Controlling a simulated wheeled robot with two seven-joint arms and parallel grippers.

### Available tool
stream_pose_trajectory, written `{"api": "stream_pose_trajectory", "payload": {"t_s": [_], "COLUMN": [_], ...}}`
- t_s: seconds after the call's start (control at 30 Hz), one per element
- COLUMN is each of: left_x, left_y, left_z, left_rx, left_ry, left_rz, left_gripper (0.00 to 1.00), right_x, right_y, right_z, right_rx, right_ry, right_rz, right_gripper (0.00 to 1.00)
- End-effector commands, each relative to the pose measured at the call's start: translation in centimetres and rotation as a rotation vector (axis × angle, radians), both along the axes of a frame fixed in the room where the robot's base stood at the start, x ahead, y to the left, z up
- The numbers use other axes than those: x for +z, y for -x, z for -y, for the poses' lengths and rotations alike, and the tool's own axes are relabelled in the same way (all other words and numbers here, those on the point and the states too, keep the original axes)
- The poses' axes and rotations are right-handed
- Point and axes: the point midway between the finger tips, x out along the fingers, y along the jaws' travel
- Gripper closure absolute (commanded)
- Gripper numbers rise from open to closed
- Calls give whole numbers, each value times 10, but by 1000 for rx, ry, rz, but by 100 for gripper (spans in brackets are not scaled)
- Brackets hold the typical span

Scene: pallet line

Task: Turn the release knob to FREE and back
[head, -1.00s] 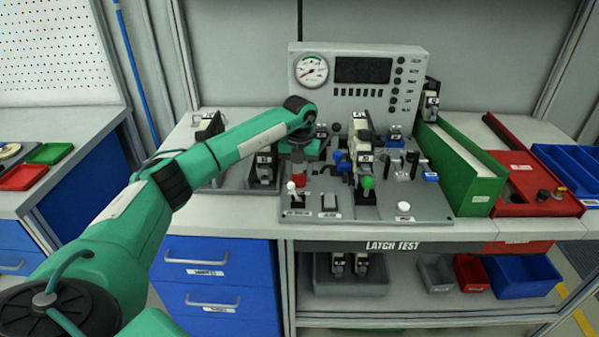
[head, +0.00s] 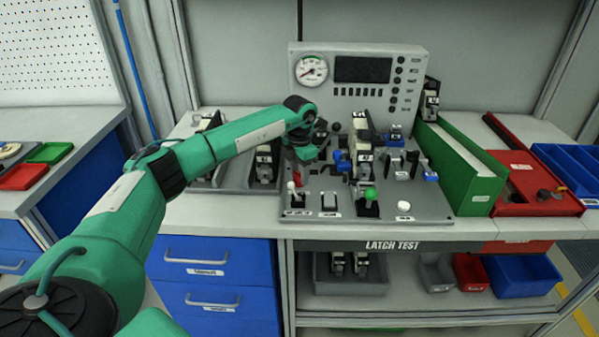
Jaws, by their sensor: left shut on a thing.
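The latch test panel (head: 435,207) stands on the bench, with a gauge, switches and a clamped latch on it. My left gripper (head: 304,168) points down at the panel's left side and is shut on the release knob, which its fingers mostly hide. A small red part (head: 297,187) shows just below the fingers, beside a white-tipped toggle (head: 291,188). The knob's markings and its exact setting cannot be read. My right gripper is not in view.
A green-knobbed lever (head: 369,193) and a clamped latch (head: 361,145) stand right of my left gripper. A grey tray (head: 235,186) with latches lies to the left. A green binder (head: 470,185) and a red box (head: 535,195) bound the panel's right side.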

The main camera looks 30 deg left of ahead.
Motion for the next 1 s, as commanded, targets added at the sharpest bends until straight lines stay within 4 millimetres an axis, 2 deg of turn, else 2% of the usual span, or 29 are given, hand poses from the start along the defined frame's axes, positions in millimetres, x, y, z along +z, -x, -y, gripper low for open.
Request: {"api": "stream_pose_trajectory", "payload": {"t_s": [0.3, 0.77, 0.8, 0.9, 1.0], "left_x": [1, 1, 1, 1, 1], "left_y": [-1, -1, -1, 0, 0], "left_z": [-1, -1, -1, -1, 0], "left_rx": [-95, -109, -108, -108, -108], "left_ry": [0, 0, -1, 0, 0], "left_rz": [2, 3, 4, 2, 2], "left_gripper": [83, 83, 56, 38, 38], "right_x": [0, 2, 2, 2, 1], "right_y": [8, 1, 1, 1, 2], "right_z": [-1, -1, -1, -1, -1], "right_rx": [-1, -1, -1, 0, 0], "right_ry": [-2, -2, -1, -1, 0], "right_rz": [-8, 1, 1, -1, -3], "right_gripper": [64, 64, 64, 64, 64]}}
